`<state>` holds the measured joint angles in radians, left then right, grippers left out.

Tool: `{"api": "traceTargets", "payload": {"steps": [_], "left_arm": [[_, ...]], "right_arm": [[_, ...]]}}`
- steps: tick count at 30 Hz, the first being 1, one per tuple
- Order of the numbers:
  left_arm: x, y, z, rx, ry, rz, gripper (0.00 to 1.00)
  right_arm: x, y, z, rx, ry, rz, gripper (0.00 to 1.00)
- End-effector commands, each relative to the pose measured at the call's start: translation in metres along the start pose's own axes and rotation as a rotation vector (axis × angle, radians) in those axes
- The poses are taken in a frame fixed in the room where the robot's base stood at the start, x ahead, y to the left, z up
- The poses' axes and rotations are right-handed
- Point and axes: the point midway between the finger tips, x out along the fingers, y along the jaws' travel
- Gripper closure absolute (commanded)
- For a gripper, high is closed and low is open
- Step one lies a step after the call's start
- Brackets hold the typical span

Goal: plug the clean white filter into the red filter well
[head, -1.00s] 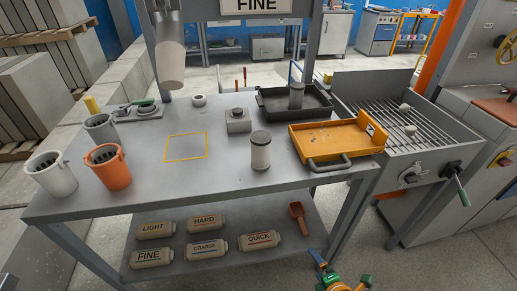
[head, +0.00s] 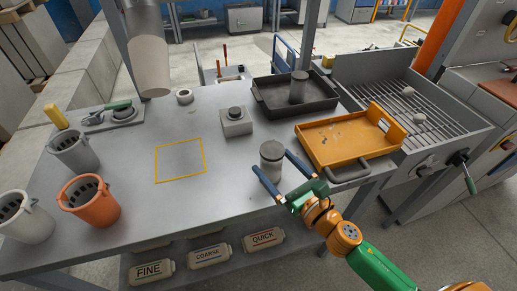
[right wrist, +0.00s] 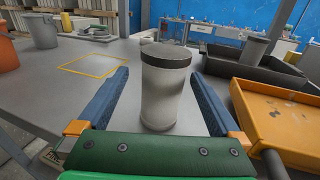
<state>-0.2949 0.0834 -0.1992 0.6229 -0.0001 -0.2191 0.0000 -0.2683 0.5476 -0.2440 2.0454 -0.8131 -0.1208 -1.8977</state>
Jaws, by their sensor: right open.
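A pale white filter (head: 271,162) with a dark top stands upright near the table's front edge. My right gripper (head: 271,170) is open, its two blue fingers on either side of the filter. In the right wrist view the filter (right wrist: 167,98) stands between the spread fingers, with gaps on both sides. A red-orange bucket-shaped well (head: 92,212) with a slotted inside stands at the table's left front. It looks empty. A grey cylinder, likely another filter (head: 299,88), stands in the black tray (head: 265,105). My left gripper is not in view.
A white well (head: 25,222) and a grey well (head: 75,155) stand beside the red one. An orange tray (head: 345,140) lies right of the filter. A grey block (head: 236,125) and a yellow outlined square (head: 180,160) lie between. A grey spout (head: 148,65) hangs above.

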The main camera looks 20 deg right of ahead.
Motion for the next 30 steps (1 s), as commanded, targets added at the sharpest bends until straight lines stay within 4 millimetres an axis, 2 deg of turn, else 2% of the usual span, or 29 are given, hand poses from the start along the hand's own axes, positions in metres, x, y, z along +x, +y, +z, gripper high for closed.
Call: {"api": "traceTargets", "payload": {"steps": [8, 11, 18, 19, 27, 29, 30], "left_arm": [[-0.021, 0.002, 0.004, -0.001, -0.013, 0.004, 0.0], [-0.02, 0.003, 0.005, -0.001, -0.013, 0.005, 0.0], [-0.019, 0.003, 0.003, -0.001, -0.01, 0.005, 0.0], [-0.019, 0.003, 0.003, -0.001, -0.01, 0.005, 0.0], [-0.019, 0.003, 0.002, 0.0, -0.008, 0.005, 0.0], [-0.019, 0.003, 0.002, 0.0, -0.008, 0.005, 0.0], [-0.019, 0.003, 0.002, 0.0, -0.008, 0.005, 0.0]], "right_arm": [[0.047, -0.005, 0.008, 0.003, -0.002, -0.002, 0.0], [0.063, -0.005, 0.004, 0.005, 0.0, -0.002, 0.0], [0.068, -0.005, 0.002, 0.004, 0.001, 0.0, 0.0], [0.068, -0.005, 0.002, 0.004, 0.001, 0.0, 0.03], [0.068, -0.005, 0.002, 0.004, 0.001, -0.001, 0.76], [0.068, -0.005, 0.002, 0.004, 0.001, -0.001, 0.92], [0.068, -0.005, 0.002, 0.004, 0.001, -0.001, 0.93]]}}
